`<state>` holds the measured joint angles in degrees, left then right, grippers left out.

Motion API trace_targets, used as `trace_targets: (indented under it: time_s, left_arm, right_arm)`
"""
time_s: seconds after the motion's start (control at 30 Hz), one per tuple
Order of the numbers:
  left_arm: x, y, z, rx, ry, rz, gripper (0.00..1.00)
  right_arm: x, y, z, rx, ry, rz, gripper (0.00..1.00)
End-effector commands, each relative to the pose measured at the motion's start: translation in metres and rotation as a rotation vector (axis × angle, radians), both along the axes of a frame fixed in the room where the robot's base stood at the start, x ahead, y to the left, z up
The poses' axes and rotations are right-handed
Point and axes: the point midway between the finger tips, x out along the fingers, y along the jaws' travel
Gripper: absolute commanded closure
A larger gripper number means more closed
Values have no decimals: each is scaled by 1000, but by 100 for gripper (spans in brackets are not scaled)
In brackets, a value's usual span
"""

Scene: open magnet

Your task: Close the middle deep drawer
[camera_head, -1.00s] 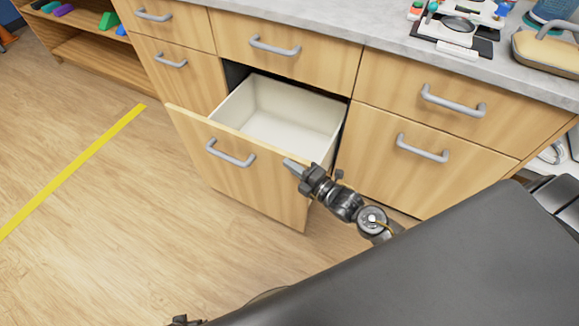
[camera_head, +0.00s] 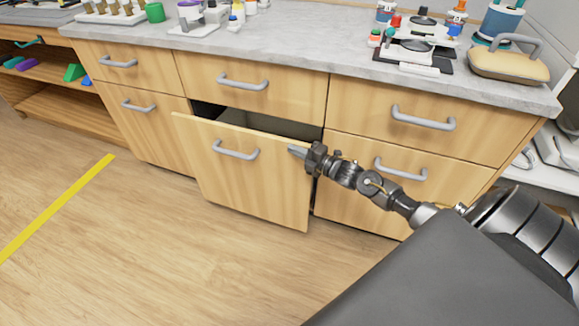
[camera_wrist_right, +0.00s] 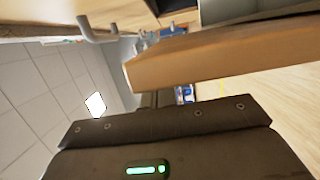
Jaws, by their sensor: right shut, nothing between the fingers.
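The middle deep drawer (camera_head: 258,185) is a light wood front with a grey bar handle (camera_head: 236,150), in the lower middle of the cabinet. It stands partly open, with a dark gap and a strip of its pale inside showing behind the front's top edge. My right gripper (camera_head: 296,150) is shut and empty at the upper right part of the drawer front, right of the handle. It looks to be touching or very close to the front; I cannot tell which. In the right wrist view the wooden drawer edge (camera_wrist_right: 220,55) lies just beyond the gripper. My left gripper does not show.
Shut drawers surround it, including the shallow one above (camera_head: 250,88) and the deep one at right (camera_head: 375,185). The grey countertop (camera_head: 300,45) holds lab items, among them a tan-lidded box (camera_head: 508,66). The wooden floor (camera_head: 130,230) in front is clear.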

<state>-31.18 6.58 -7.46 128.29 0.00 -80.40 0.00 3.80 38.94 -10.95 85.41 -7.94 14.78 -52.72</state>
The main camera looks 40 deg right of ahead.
Motion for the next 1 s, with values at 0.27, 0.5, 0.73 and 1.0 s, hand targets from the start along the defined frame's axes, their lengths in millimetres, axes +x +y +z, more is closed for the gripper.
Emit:
trace_targets:
  time_s: [0.27,0.5,0.73,1.0]
  left_arm:
    - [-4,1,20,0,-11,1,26]
    - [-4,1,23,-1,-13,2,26]
    - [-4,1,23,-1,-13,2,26]
    - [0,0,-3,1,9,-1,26]
  right_arm:
    - [11,-15,-1,0,1,1,100]
    - [11,-16,0,0,2,1,100]
    - [11,-15,0,1,1,2,100]
    - [3,8,3,3,3,8,100]
